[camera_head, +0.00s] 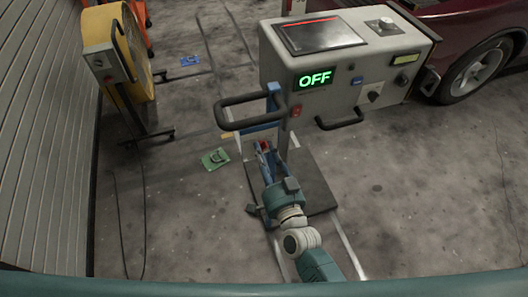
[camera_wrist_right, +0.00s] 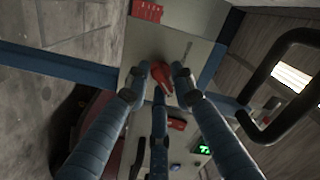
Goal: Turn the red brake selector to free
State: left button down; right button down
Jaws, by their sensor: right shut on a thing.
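The red brake selector (camera_wrist_right: 162,75) shows in the wrist view as a small red knob on a pale plate (camera_wrist_right: 190,45). The fingers of my right gripper (camera_wrist_right: 160,80) are closed around it. Fingertips hide part of the knob, so I cannot tell which setting it points to. In the head view my right gripper (camera_head: 266,160) is low in front of the console's post, with a bit of red (camera_head: 264,146) between its fingers. My left gripper is not in view.
The grey console (camera_head: 283,72) shows a green "OFF" display (camera_head: 314,78). Black handles stick out at its left (camera_head: 240,100) and front (camera_head: 340,122). A yellow fan (camera_head: 100,28) stands at the left and a dark red car (camera_head: 490,30) at the right. Open floor lies on both sides.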

jog(key=shift+d, duration=0.2)
jog(key=c, duration=1.7)
grip_release()
jog(key=shift+w+d+f, duration=0.1)
jog(key=shift+o, duration=0.2)
jog(key=v, duration=1.2)
